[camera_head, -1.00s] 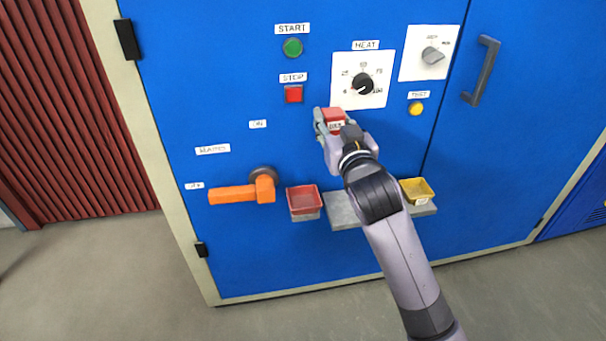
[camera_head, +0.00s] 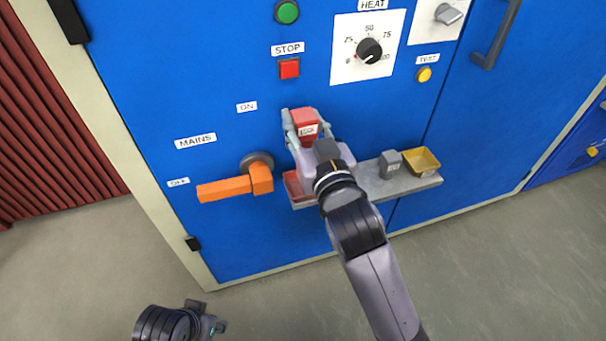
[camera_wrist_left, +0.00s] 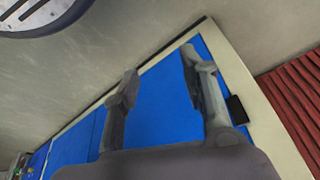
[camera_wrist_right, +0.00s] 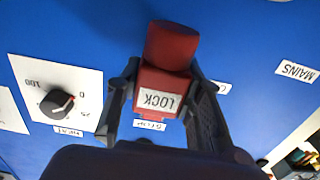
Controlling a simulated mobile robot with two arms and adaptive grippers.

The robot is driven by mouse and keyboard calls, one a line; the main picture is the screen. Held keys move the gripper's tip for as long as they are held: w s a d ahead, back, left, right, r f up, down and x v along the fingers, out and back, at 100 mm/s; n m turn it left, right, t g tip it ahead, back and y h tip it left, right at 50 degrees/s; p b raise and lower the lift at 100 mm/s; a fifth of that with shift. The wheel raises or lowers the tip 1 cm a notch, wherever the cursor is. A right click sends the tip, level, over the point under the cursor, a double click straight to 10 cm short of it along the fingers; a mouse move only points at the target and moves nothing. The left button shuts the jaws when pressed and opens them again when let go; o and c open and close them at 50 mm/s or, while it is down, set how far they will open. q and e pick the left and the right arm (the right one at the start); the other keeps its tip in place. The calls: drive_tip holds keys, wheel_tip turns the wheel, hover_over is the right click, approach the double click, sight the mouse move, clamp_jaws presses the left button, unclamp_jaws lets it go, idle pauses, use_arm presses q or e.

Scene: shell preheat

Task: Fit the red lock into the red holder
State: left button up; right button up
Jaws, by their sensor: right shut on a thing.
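The red lock (camera_head: 305,125) is a small red padlock with a white LOCK label. My right gripper (camera_head: 306,118) is shut on it, with a finger on either side. The lock also shows between the fingers in the right wrist view (camera_wrist_right: 163,82). The red holder (camera_head: 292,186) is a shallow red tray on the cabinet front, below the lock and partly hidden by my right gripper. The lock is above the holder and apart from it. My left gripper (camera_wrist_left: 160,80) is empty, its fingers apart; it is low at the left in the head view.
An orange mains handle (camera_head: 225,188) sticks out just left of the red holder. The STOP button (camera_head: 289,69) and heat dial (camera_head: 369,50) are above.

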sight(304, 143)
wheel_tip(304, 143, down, 5)
drive_tip(key=shift+r+b, duration=0.2)
drive_tip(key=shift+b, duration=0.55)
wheel_tip(304, 143, down, 8)
drive_tip(key=b, duration=0.3)
use_arm(q)
drive_tip(key=w+d+r+t+h, duration=0.1)
drive_tip(key=w+d+r+t, duration=0.1)
drive_tip(key=w+r+t, duration=0.2)
drive_tip(key=w, duration=0.3)
drive_tip(key=shift+d+r+t, duration=0.15)
drive_tip(key=shift+r+t, duration=0.15)
drive_tip(key=shift+w+r, duration=0.1)
use_arm(e)
drive_tip(key=shift+f, duration=0.15)
use_arm(q)
drive_tip(key=shift+w+d+r, duration=0.15)
drive_tip(key=shift+w, duration=0.1)
use_arm(e)
drive_tip(key=shift+f, duration=0.2)
use_arm(q)
drive_tip(key=shift+w+r+t, duration=0.1)
drive_tip(key=shift+t, duration=0.2)
use_arm(e)
drive_tip(key=o, duration=1.2)
